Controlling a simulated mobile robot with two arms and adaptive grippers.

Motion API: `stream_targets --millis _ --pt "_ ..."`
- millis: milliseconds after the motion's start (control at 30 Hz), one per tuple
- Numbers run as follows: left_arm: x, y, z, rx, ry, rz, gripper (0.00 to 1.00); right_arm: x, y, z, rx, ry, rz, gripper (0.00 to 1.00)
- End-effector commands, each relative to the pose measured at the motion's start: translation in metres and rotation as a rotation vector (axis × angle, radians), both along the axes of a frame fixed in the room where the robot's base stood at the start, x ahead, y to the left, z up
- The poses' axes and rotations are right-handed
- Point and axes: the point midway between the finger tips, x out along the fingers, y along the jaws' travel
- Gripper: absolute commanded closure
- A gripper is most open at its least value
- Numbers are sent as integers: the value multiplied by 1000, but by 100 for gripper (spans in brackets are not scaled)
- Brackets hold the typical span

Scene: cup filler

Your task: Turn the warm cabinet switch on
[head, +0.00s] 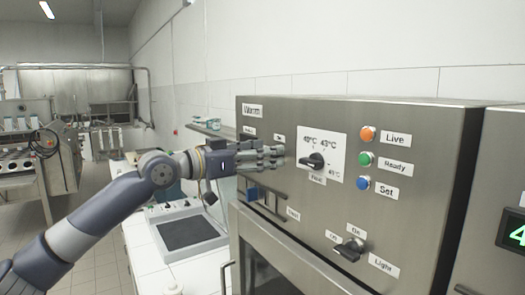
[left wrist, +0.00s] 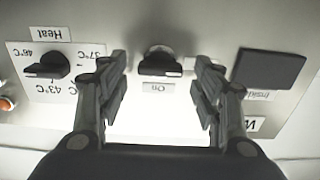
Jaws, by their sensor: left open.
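The warm cabinet (head: 400,130) has a metal front panel with a "Warm" label at its upper left. My left gripper (head: 272,157) is open in front of the panel, left of the heat dial (head: 314,160). In the left wrist view, which looks upside down, a black switch knob (left wrist: 160,63) with an "On" label shows between the two open fingers (left wrist: 161,80). The fingers are on either side of the knob with gaps, not closed on it. In the head view my gripper hides this knob. My right gripper is not in view.
Orange (head: 367,134), green (head: 365,158) and blue (head: 363,183) buttons are right of the dial. A light switch (head: 350,249) sits lower on the panel. The heat dial shows beside the fingers in the left wrist view (left wrist: 47,65). A scale-like device (head: 185,230) stands on the white counter.

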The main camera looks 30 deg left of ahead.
Motion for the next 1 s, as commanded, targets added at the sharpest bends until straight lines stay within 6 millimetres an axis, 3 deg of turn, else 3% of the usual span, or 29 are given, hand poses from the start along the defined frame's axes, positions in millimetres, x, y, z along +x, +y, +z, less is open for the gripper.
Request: stream_targets --millis 133,333,733,1000 --pt "0 0 0 0 0 0 40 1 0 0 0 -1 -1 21" --pt "0 0 0 0 0 0 83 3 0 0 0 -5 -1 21" --pt "0 0 -1 36 -15 0 84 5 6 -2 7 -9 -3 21" --pt "0 -1 -2 185 -76 -1 84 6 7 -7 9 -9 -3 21"
